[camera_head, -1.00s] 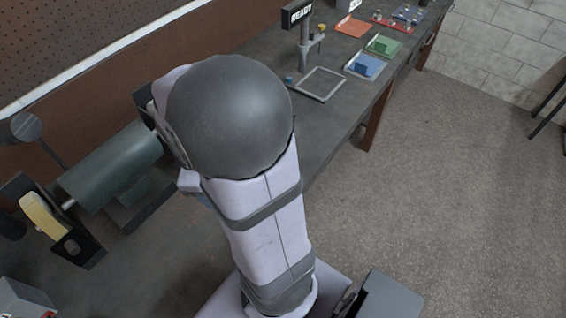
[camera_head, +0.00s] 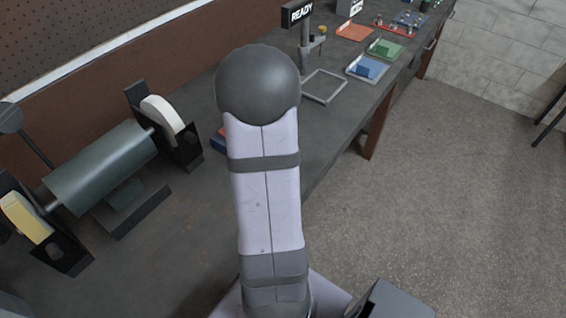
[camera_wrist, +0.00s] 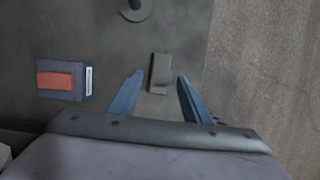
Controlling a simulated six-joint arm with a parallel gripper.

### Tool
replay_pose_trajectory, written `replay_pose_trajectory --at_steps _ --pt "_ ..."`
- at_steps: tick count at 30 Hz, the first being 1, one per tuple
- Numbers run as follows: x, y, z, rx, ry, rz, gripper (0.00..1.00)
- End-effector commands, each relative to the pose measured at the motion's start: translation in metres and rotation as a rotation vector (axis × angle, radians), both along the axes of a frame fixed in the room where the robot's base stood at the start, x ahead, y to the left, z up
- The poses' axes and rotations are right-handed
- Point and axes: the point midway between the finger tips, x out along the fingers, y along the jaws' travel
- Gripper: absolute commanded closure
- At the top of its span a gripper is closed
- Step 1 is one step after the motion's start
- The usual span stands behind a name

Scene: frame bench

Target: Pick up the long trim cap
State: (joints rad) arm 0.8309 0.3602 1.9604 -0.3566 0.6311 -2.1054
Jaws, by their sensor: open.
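A small grey elongated piece (camera_wrist: 160,70) lies on the bench in the wrist view, its near end a lighter step. It may be the long trim cap, but nothing marks it as such. My gripper (camera_wrist: 157,78) is open, with its blue fingers on either side of the piece's near end. The fingers appear apart from it, and the height between them is unclear. In the head view my arm hides the gripper and this piece.
A red block (camera_wrist: 56,80) sits on a blue tray (camera_wrist: 85,95) left of the fingers. A round base (camera_wrist: 137,12) stands ahead, and the bench edge is close on the right. A grinder (camera_head: 103,165) stands left of my arm; coloured trays line the far bench.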

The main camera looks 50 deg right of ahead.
Motion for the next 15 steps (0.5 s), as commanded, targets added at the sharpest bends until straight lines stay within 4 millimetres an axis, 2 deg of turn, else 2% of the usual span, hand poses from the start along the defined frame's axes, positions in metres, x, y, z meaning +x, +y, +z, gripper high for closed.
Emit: replay_pose_trajectory --at_steps 7,15 --pt "-0.001 -0.005 -0.017 0.003 0.003 -0.001 0.56" --pt "-0.001 -0.007 -0.024 0.003 0.001 -0.003 0.56"
